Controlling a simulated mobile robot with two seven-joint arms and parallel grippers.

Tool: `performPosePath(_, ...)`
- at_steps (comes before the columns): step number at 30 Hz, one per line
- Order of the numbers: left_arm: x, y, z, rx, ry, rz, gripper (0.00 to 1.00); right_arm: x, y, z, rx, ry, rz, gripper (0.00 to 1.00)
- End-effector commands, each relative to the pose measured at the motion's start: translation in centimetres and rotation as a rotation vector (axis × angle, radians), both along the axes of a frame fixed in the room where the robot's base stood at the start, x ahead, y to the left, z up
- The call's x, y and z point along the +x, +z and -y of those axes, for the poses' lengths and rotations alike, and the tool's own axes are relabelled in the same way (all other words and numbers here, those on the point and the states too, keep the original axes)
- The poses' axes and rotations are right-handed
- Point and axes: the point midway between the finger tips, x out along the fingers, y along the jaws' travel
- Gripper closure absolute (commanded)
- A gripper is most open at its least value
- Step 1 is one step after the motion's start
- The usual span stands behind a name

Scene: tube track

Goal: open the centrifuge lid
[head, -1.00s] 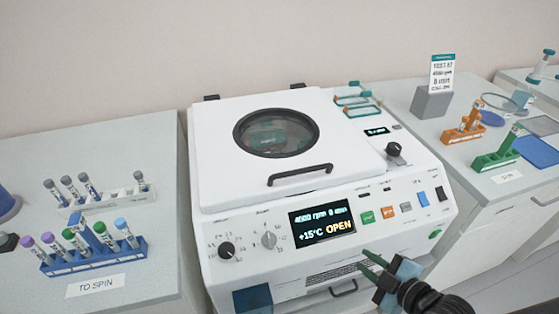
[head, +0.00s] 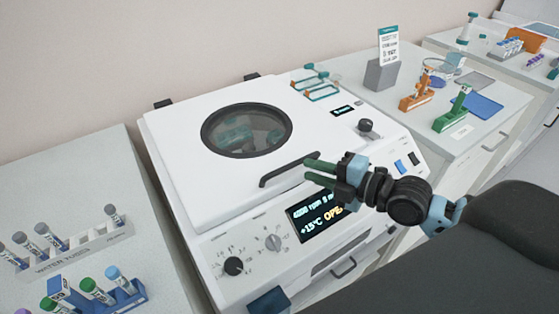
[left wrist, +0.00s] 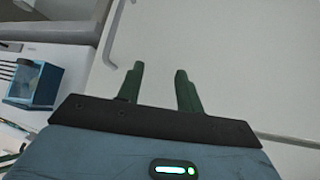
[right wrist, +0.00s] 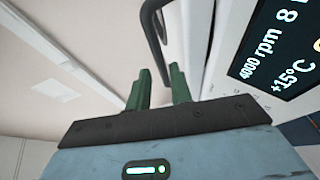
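The centrifuge (head: 330,235) is a white box with its lid (head: 185,170) down; a round dark-rimmed window (head: 247,128) is in the lid. The black lid handle (head: 275,177) is a bar along the lid's front. My right gripper (head: 312,170) is at the handle's right end, green fingers apart. In the right wrist view the handle (right wrist: 150,25) lies just beyond and partly between the open fingertips (right wrist: 158,78); contact cannot be told. My left gripper (left wrist: 160,80) is open and empty before a white cabinet front, outside the head view.
Tube racks stand on the left bench (head: 80,190). A small rack (head: 318,88) sits on the centrifuge's back right. A grey sign block (head: 381,75) and coloured racks stand on the right bench.

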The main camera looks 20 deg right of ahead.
Motion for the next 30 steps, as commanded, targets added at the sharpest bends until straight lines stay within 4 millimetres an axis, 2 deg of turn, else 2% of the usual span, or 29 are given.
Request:
performPosePath(8,0.2,0.3,0.4,-0.011,0.010,0.006,0.64,0.8,0.0,-0.3,0.003,-0.004,0.002,0.78)
performPosePath(21,1.2,1.5,0.3,-0.008,0.010,0.034,0.64,5.5,-0.9,-3.2,0.005,-0.004,0.004,0.78)
performPosePath(30,1.1,1.3,-0.2,0.004,0.000,0.032,0.64,6.6,-1.4,-3.9,0.000,-0.002,0.001,0.78)
